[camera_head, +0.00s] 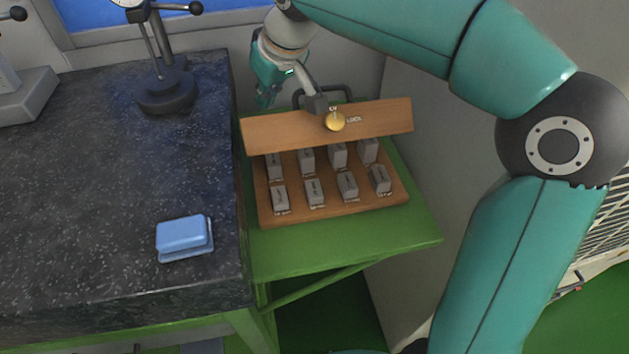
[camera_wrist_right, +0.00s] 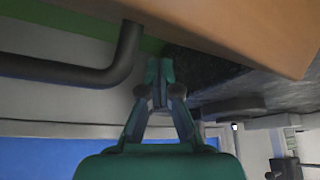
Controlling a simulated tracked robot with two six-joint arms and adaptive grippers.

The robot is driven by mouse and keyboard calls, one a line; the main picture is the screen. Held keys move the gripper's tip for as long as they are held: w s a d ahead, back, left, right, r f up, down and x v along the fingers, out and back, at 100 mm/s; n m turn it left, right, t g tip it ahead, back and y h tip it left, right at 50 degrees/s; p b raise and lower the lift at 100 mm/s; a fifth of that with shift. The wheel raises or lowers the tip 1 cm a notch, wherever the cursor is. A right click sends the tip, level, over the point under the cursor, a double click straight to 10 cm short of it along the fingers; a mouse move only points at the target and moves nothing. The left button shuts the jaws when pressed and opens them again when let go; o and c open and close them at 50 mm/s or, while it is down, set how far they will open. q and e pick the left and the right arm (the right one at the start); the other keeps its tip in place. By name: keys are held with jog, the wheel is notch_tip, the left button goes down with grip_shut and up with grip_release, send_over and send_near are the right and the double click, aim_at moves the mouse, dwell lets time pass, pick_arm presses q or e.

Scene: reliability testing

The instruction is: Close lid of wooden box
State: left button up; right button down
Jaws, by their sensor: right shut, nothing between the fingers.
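The wooden box (camera_head: 335,211) stands on a green side table, with several grey blocks in two rows inside. My right gripper (camera_head: 267,101) is behind the lid's back left part, shut and empty. In the right wrist view the shut teal fingers (camera_wrist_right: 160,77) are below the lid's edge (camera_wrist_right: 235,28) in the picture; I cannot tell whether they touch it. My left gripper is not in view.
A black bent bar (camera_wrist_right: 95,75) is close to the right gripper. The green table (camera_head: 380,245) is clear in front of the box. A dark stone slab (camera_head: 120,190) at left carries a blue block (camera_head: 184,236) and a gauge stand (camera_head: 166,90). A wall is at right.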

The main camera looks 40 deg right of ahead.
notch_tip(320, 180, up, 9)
jog(key=p, duration=0.7)
jog(key=shift+s+r+p, duration=0.2)
jog(key=shift+p, duration=0.1)
jog(key=shift+a, duration=0.15)
